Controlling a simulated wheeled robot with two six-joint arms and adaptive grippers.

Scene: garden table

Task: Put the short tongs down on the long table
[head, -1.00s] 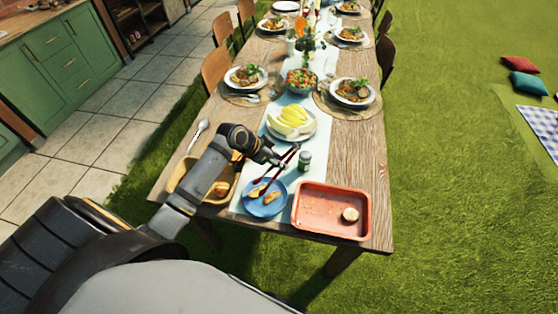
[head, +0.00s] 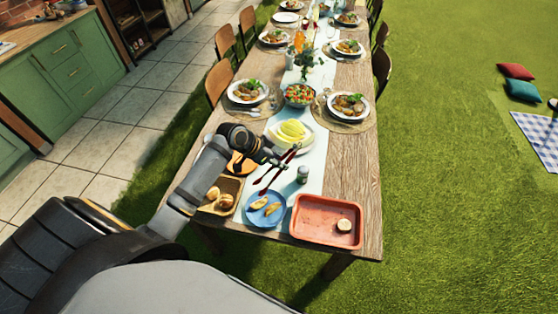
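My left gripper (head: 281,161) is over the near part of the long wooden table (head: 352,161). It is shut on the dark red short tongs (head: 289,156), whose arms slant down to the left. The tongs' lower ends show just above the blue plate (head: 277,221) in the picture, and they look raised above the table. The blue plate holds pieces of food. My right gripper is not in view.
A red-orange tray (head: 318,232) with one round piece stands at the near right corner. A small jar (head: 302,174), a plate of yellow slices (head: 291,132) and a bread basket (head: 234,189) are close by. Bare wood shows right of the runner, behind the tray.

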